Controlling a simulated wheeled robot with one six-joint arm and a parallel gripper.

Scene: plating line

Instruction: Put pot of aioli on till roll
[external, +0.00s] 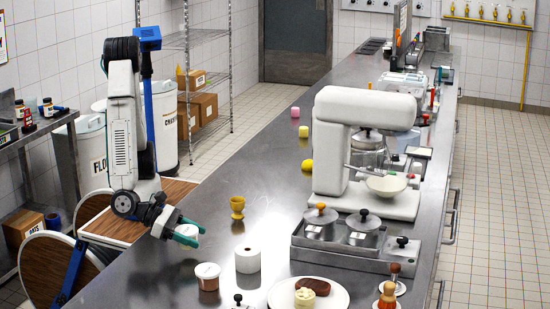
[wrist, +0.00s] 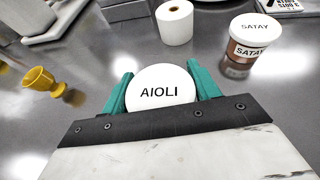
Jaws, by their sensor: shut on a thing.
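The pot of aioli (wrist: 162,90), with a white lid marked AIOLI, is between the teal fingers of my gripper (wrist: 161,95) in the wrist view. My gripper (external: 188,233) is shut on it and holds it over the left part of the steel counter in the external view, where the pot shows as a small white shape (external: 189,231). The till roll (external: 248,260) is a white upright roll on the counter, right of and apart from my gripper. In the wrist view the till roll (wrist: 175,23) stands beyond the pot, and its top looks clear.
A satay pot (external: 208,276) stands left of the till roll. A yellow egg cup (external: 237,207) stands behind it. A white plate (external: 338,296) with food lies to the right, near a steel container unit (external: 340,262).

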